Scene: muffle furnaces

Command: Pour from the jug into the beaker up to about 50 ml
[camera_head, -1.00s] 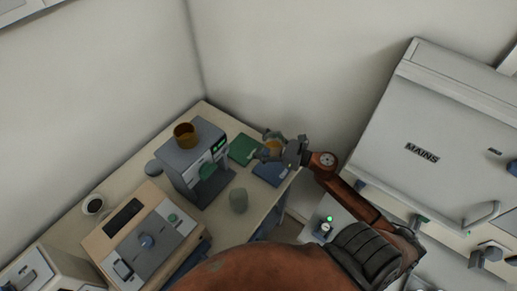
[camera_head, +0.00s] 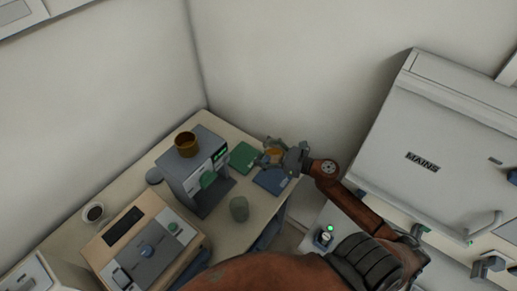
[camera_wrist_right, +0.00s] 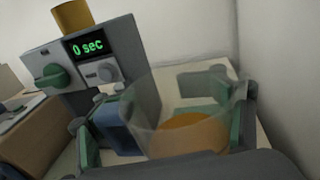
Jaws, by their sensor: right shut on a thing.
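My right gripper (camera_head: 272,153) is shut on a clear vessel, which I take to be the jug (camera_wrist_right: 190,85), with orange liquid (camera_wrist_right: 190,134) low inside it. In the head view only a small orange patch of it shows between the fingers. The gripper is above the back right part of the table, over the books. A grey, see-through cup (camera_head: 239,208), probably the beaker, stands upright on the table, in front of and left of the gripper and apart from it. Its contents and any marks are too small to tell. My left gripper is not in view.
A grey machine (camera_head: 196,170) with a green display stands left of the gripper, an amber cup (camera_head: 186,145) on top. Green (camera_head: 243,157) and blue (camera_head: 271,181) books lie on the table. A white mug (camera_head: 94,213) and beige device (camera_head: 145,245) are at left. A furnace (camera_head: 430,140) stands at right.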

